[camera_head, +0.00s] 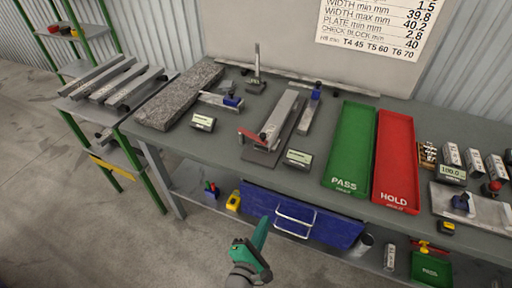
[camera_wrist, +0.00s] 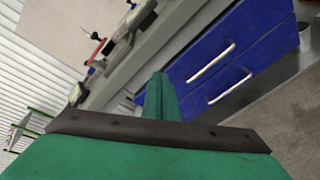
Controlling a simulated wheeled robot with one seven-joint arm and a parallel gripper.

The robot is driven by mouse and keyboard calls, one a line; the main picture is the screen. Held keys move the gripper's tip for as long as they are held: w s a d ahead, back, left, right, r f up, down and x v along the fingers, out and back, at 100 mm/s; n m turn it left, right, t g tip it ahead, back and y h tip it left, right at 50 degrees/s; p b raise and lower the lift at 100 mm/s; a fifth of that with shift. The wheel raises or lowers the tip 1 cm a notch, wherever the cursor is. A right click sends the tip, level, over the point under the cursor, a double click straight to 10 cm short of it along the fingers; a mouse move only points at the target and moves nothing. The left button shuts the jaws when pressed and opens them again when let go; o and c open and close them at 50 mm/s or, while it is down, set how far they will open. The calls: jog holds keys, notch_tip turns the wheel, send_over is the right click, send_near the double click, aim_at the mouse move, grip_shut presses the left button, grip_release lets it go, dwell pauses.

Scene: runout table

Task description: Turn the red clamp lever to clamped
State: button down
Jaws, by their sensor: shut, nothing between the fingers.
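The red clamp lever (camera_head: 252,136) sits at the near end of a grey fixture on the table, pointing left. A long metal bar (camera_head: 280,115) lies in the fixture behind it. In the wrist view, a small red part (camera_wrist: 103,46) shows at upper left, but it is too small to tell whether it is the lever. My green gripper (camera_head: 262,232) is in front of the table, near the blue drawers and well apart from the lever. Its fingers (camera_wrist: 158,95) are together and hold nothing.
The table (camera_head: 220,150) carries a granite block (camera_head: 180,96), small displays, a green PASS tray (camera_head: 352,145) and a red HOLD tray (camera_head: 395,160). Blue drawers (camera_head: 300,218) with pale handles hang under the front edge. A rack with metal bars (camera_head: 110,84) stands left.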

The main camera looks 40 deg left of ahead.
jog(key=w+a+r+n, duration=0.2)
jog(key=a+r+n, duration=0.3)
jog(key=a, duration=0.1)
jog(key=n+t, duration=0.2)
jog(key=n, duration=0.3)
send_near(261, 138)
jog(key=shift+h, duration=0.3)
jog(key=x, duration=0.6)
jog(key=shift+w+a+r, duration=0.1)
jog(key=shift+w+a, duration=0.05)
jog(key=shift+a, duration=0.1)
